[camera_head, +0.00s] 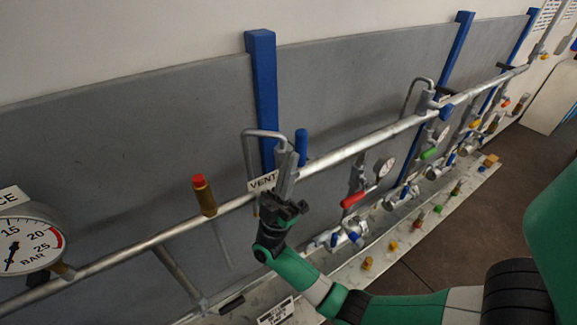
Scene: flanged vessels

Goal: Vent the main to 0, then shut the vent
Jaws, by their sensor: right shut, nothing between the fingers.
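The main is a silvery pipe (345,150) running diagonally from lower left to upper right. The VENT label (261,182) hangs on it, beside a bent vent pipe (263,133) and a blue upright vent handle (301,146). My right gripper (282,208) is shut and empty, just below the label and in front of the pipe. It hides part of the vent fitting; whether it touches it, I cannot tell. A round pressure gauge (28,240) in BAR is at the left edge, partly cut off. Its black needle points toward the lower left. My left gripper is out of view.
A brass fitting with a red cap (204,195) stands on the main left of my gripper. Several branch valves, one with a red handle (357,199) and one with a green (429,154), line the right. A pale ledge (390,262) with small fittings runs below.

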